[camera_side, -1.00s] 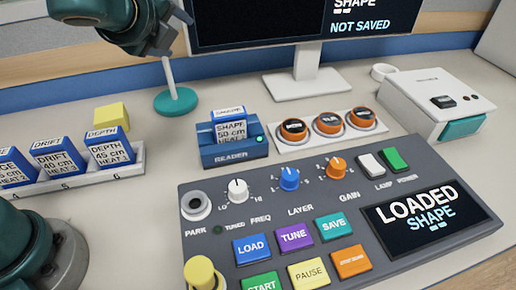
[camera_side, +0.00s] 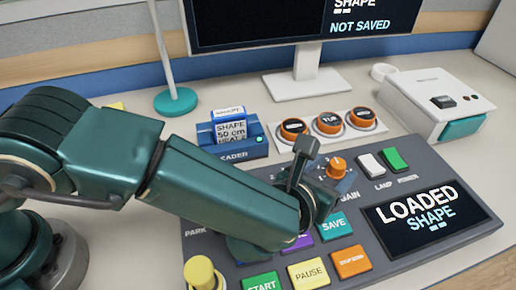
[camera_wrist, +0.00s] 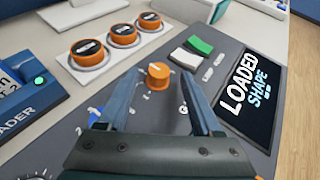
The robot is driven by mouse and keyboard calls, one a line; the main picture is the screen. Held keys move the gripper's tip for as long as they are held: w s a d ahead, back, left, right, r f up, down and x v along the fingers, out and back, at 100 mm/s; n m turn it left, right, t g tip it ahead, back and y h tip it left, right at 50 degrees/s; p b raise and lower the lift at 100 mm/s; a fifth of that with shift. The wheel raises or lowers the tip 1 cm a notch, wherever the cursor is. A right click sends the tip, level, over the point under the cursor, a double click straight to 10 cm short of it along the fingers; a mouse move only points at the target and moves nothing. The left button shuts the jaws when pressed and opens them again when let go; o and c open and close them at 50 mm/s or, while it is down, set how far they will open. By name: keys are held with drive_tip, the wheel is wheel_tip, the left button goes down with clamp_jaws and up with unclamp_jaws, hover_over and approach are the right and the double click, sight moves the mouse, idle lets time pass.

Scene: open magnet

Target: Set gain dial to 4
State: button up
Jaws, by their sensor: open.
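The gain dial is an orange knob (camera_side: 336,167) on the grey control panel (camera_side: 480,205). It also shows in the wrist view (camera_wrist: 158,76), ahead of and between the two fingers. My gripper (camera_wrist: 162,88) is open and empty there, its fingers on either side of the knob's line. I cannot tell how close the fingertips are to the panel. In the side view my wrist hides the blue layer dial, the white freq dial and part of the gain label. The knob's exact setting is too small to read.
White lamp and green power switches (camera_side: 396,158) sit right of the dial. The panel's screen (camera_side: 425,215) reads LOADED SHAPE. A blue reader (camera_side: 222,140) holds a SHAPE cartridge. A monitor (camera_side: 300,85) stands at the back.

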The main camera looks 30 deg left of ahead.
sight(337, 164)
drive_tip(key=shift+x, duration=1.9)
clamp_jaws()
